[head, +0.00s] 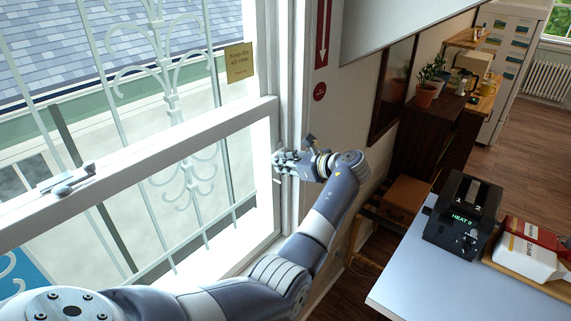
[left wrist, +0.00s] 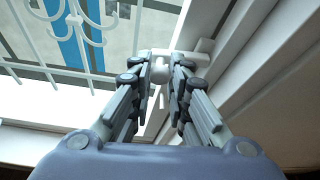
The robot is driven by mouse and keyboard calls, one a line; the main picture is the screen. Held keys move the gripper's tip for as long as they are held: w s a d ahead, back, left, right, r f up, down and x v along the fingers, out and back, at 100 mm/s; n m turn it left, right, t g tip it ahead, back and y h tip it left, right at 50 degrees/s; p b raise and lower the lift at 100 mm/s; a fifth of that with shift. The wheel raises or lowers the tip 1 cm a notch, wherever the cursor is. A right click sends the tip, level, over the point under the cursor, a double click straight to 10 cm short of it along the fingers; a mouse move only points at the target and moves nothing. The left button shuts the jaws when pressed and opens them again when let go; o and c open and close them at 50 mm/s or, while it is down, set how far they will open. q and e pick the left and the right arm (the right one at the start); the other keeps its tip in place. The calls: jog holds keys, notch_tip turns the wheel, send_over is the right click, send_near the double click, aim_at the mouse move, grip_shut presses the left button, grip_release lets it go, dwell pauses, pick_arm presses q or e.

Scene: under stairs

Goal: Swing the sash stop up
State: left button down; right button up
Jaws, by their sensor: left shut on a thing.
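The white sash stop (left wrist: 160,70) is a small fitting on the white window frame, between the fingertips of my left gripper (left wrist: 158,82) in the left wrist view. The gripper is shut on it from both sides. In the head view my left gripper (head: 280,160) is at the window's right jamb, beside the right end of the lower sash (head: 150,163). There the fingers largely hide the stop, and I cannot tell its exact tilt. My right gripper is not in view.
A sash lock (head: 72,180) sits on the sash's top rail. White bars (head: 170,95) stand outside the glass. At right, a table (head: 425,285) holds a black toaster-like device (head: 462,215). A dark cabinet (head: 425,125) with plants stands farther back.

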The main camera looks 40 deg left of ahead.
pick_arm(q)
jog(key=shift+a+r+m+g, duration=0.1)
jog(key=shift+r+m+g, duration=0.25)
jog(key=shift+m, duration=0.15)
dwell(0.3)
jog(key=c, duration=1.5)
grip_release()
jog(key=shift+a+f, duration=0.1)
jog(key=v, duration=1.2)
jog(key=shift+w, duration=0.1)
